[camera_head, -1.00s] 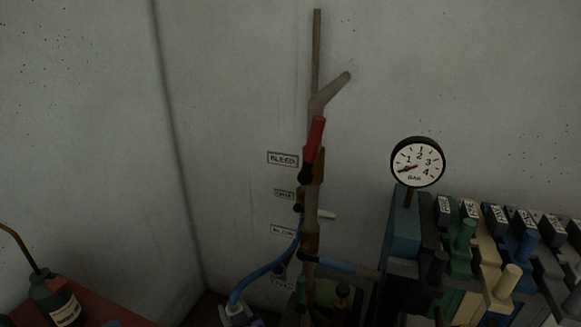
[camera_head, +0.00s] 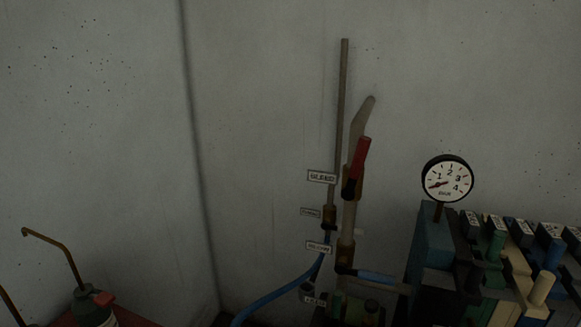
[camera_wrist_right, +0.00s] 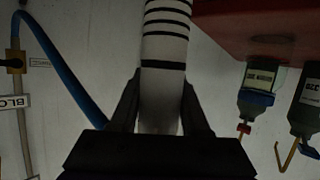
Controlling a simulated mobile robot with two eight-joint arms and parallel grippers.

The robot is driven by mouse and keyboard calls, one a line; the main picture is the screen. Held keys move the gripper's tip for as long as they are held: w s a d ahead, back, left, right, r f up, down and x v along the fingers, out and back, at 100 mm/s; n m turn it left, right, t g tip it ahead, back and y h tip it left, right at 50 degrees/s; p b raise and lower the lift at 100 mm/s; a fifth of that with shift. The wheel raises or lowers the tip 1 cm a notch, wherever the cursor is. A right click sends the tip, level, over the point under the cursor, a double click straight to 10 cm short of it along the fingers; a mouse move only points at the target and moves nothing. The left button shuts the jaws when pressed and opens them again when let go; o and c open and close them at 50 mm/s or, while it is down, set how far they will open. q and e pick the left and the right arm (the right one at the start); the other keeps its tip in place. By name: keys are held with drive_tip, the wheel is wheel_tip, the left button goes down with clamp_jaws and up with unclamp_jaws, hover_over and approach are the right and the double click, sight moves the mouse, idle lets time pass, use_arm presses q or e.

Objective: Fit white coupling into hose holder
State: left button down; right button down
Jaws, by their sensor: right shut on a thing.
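In the right wrist view, my right gripper (camera_wrist_right: 160,88) is shut on a pale white cylindrical piece with black bands, which I take for the white coupling (camera_wrist_right: 164,52). The coupling runs from between the fingers out past the top edge, so its far end is hidden. A blue hose (camera_wrist_right: 57,68) passes to its left, apart from it. In the head view the blue hose (camera_head: 278,290) rises to brown fittings on a thin upright pipe (camera_head: 343,110). I cannot tell which part is the hose holder. Neither gripper shows in the head view.
A valve with a red handle (camera_head: 361,160) stands beside the pipe, among small wall labels (camera_head: 321,177). A pressure gauge (camera_head: 447,179) and a row of coloured blocks stand to the right. An oil can (camera_head: 92,308) is at lower left. The wall (camera_head: 270,100) is bare.

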drive_tip(key=w+d+f+m+t+h+b, duration=0.1)
drive_tip(key=d+f+m+h+b, duration=0.4)
drive_tip(key=d, duration=1.1)
drive_tip(key=w+d+f+m+h+b, duration=0.1)
drive_tip(key=d+f+b, duration=0.4)
drive_tip(key=d+f, duration=0.8)
wheel_tip(320, 180, up, 11)
drive_tip(key=w+d+p, duration=0.2)
drive_tip(key=p, duration=1.1)
drive_tip(key=shift+d, duration=0.2)
drive_tip(key=shift+f, duration=0.1)
drive_tip(key=shift+a, duration=0.1)
